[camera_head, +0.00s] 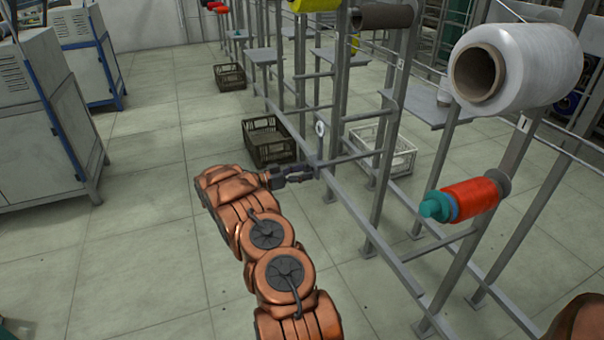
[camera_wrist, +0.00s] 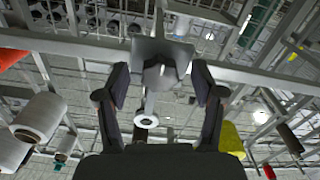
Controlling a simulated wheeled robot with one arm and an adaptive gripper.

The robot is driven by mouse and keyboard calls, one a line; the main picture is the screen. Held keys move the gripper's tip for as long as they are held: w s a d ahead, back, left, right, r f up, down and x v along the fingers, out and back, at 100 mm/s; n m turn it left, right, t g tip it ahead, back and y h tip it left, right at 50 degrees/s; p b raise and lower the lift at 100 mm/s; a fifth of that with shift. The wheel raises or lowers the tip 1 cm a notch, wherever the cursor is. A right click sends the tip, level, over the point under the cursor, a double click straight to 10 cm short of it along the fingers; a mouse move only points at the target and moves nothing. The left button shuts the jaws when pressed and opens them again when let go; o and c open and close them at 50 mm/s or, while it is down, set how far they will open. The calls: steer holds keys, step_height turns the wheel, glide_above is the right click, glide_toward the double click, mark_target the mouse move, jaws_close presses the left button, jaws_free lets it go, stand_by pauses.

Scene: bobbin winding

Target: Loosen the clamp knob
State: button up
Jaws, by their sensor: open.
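A grey clamp (camera_wrist: 160,48) on a rack rail fills the upper middle of the wrist view. What looks like its knob (camera_wrist: 159,73) sticks out toward me, between the fingers of my gripper (camera_wrist: 160,82). The fingers are open, with a visible gap on both sides of the knob. In the head view my gripper (camera_head: 304,174) is at the rack post, beside the clamp (camera_head: 318,160); the knob is too small to make out there. A rod with a pale ring (camera_head: 320,129) rises from the clamp. The ring also shows in the wrist view (camera_wrist: 147,121).
Rack posts and rails surround the gripper on the right. A large white spool (camera_head: 535,65) and a red bobbin (camera_head: 470,199) are nearer on the right. A dark crate (camera_head: 268,150) and a pale crate (camera_head: 400,163) stand on the floor. Floor to the left is clear up to grey cabinets (camera_head: 35,135).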

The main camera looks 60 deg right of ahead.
steer(key=shift+c, duration=0.2)
steer(key=c, duration=1.1)
